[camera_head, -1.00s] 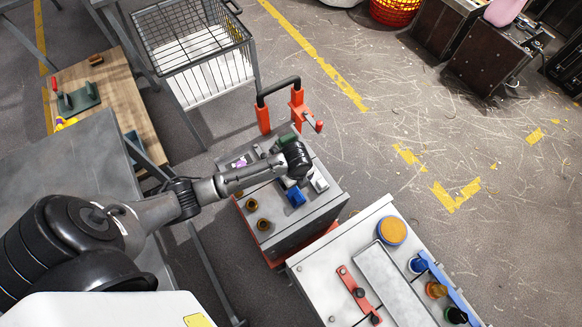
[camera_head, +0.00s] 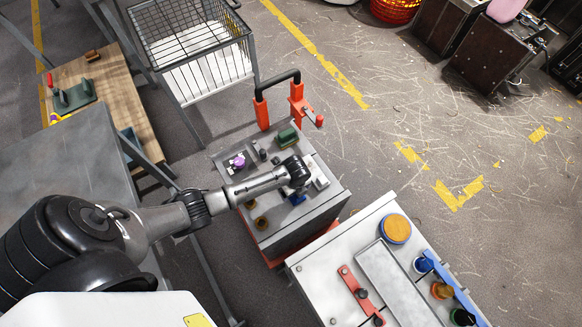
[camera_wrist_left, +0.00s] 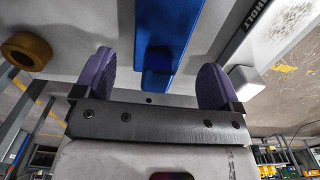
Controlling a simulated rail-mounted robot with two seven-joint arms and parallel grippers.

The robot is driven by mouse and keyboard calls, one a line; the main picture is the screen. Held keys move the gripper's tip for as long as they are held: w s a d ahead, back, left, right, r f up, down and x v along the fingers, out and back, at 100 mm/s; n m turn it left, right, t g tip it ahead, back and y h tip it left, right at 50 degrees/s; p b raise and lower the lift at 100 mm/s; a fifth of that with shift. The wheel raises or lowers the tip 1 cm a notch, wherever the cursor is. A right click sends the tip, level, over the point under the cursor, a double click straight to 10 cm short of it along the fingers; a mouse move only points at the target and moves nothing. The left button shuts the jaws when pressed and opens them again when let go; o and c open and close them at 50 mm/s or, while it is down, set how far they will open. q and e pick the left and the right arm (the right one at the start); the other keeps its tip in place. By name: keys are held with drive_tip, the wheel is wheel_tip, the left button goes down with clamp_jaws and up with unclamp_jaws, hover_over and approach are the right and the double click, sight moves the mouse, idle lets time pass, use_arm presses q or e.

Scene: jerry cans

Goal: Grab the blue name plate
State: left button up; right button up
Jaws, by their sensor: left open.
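The blue name plate (camera_head: 297,199) is on the grey top of the cart in the head view, partly hidden by my left gripper. In the left wrist view the blue plate (camera_wrist_left: 178,32) shows as a long blue piece near the top middle. My left gripper (camera_head: 296,178) is over the cart top. In the left wrist view its two purple fingers (camera_wrist_left: 155,82) are spread apart, with the lower end of the blue plate in the gap between them. I cannot tell whether either finger touches it. My right gripper is not in view.
On the cart top (camera_head: 318,217) are a purple knob (camera_head: 239,162), a green block (camera_head: 287,136) and a whitish plate (camera_head: 319,178). A marked pale plate (camera_wrist_left: 268,28) lies close right of the blue one. An orange-black handle (camera_head: 262,110) rises behind. A second cart (camera_head: 318,285) stands in front.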

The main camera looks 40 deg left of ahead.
use_arm(q)
drive_tip(key=shift+f, duration=1.3)
drive_tip(key=c, duration=1)
drive_tip(key=shift+c, duration=0.3)
drive_tip(key=shift+r, duration=0.15)
